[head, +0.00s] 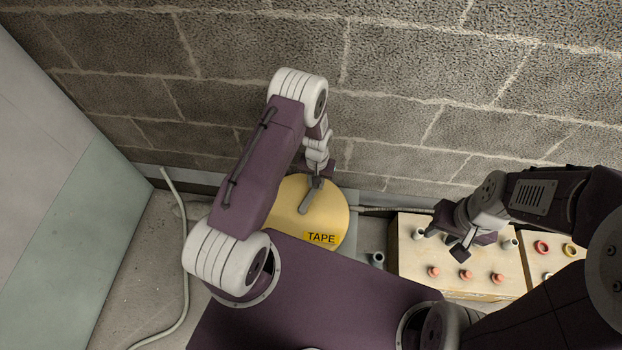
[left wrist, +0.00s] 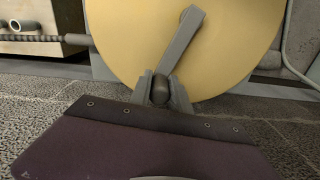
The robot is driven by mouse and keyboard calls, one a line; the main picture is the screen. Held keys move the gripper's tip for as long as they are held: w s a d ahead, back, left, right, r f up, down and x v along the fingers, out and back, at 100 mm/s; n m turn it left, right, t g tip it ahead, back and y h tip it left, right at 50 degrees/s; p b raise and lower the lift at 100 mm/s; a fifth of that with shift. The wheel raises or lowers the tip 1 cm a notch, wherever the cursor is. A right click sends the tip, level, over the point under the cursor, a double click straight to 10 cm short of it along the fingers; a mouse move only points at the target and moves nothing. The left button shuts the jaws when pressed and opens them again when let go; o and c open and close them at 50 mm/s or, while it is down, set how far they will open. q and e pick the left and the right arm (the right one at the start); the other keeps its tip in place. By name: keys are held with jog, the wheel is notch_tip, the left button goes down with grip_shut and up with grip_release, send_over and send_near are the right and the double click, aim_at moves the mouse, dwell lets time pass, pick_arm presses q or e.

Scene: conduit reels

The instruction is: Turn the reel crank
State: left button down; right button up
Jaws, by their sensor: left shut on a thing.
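The reel (head: 283,211) is a yellow disc with a TAPE label, standing near the wall on the left in the head view. Its grey crank arm (head: 305,206) lies across the disc face. In the left wrist view, the crank arm (left wrist: 181,42) slants down from the hub to a dark knob (left wrist: 160,98). My left gripper (head: 317,181) is shut on this knob, with one finger on each side (left wrist: 160,92). The fingers partly hide the knob. My right gripper (head: 448,242) is over the wooden box to the right, apart from the reel, and looks open and empty.
A wooden box (head: 412,262) with grey pipe ends and red caps stands right of the reel. Another box (head: 538,268) holds red and yellow rings. A conduit (head: 385,209) joins reel and box. A pale hose (head: 184,270) lies on the left floor. A block wall (head: 400,100) stands behind.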

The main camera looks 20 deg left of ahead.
pick_arm(q)
jog(key=shift+s+d, duration=0.1)
jog(key=shift+d, duration=0.5)
jog(key=c, duration=1.2)
grip_release()
notch_tip(320, 180, up, 9)
jog(key=p, duration=0.3)
jog(key=shift+r, duration=0.1)
